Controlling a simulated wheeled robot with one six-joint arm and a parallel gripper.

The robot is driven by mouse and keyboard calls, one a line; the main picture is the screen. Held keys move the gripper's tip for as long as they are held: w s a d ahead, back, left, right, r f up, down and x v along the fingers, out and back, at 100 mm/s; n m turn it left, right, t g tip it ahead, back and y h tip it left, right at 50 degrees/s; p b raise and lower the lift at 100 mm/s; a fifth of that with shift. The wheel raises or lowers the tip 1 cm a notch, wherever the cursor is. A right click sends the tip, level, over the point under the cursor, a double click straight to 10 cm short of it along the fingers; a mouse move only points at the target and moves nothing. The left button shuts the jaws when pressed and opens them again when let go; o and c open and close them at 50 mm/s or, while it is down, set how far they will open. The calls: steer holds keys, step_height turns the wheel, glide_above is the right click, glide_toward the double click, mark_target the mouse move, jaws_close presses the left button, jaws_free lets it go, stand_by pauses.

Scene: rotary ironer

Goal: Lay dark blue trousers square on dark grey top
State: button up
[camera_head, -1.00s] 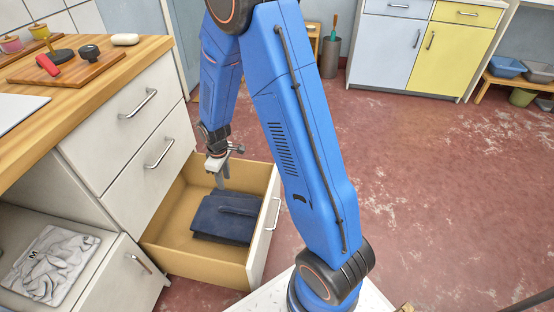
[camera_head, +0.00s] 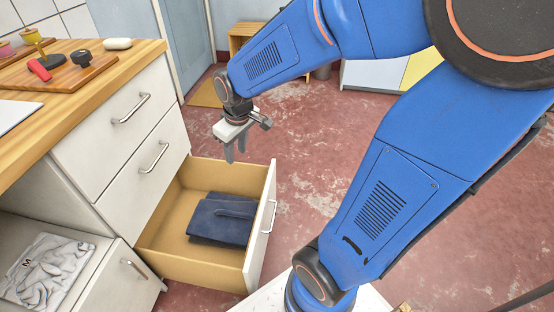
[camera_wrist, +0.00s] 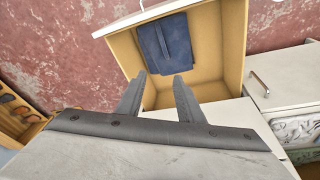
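The dark blue trousers (camera_head: 223,219) lie folded flat in the open drawer (camera_head: 171,235). They also show in the wrist view (camera_wrist: 165,48), lying on the drawer floor beyond my fingers. My gripper (camera_head: 235,154) is above and behind the drawer in the head view, pointing down, apart from the trousers. In the wrist view my gripper's two fingers (camera_wrist: 157,98) are spread with nothing between them. I cannot make out a dark grey top; the visible part of the drawer holds only the trousers.
A light grey folded garment (camera_head: 46,270) lies in the lower compartment at left. The wooden worktop (camera_head: 85,92) carries a board with a red-handled tool and a white object. A wooden stool (camera_head: 250,38) stands at the back. Red floor is free right of the drawer.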

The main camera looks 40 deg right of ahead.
steer(key=s+d+r+m+t, duration=0.1)
steer(key=s+r, duration=0.3)
steer(key=s, duration=0.5)
steer(key=s+d+r+m+t, duration=0.1)
steer(key=s+r+m, duration=0.1)
steer(key=s+r, duration=0.3)
steer(key=s, duration=0.4)
steer(key=shift+d+m, duration=0.15)
steer(key=shift+m, duration=0.25)
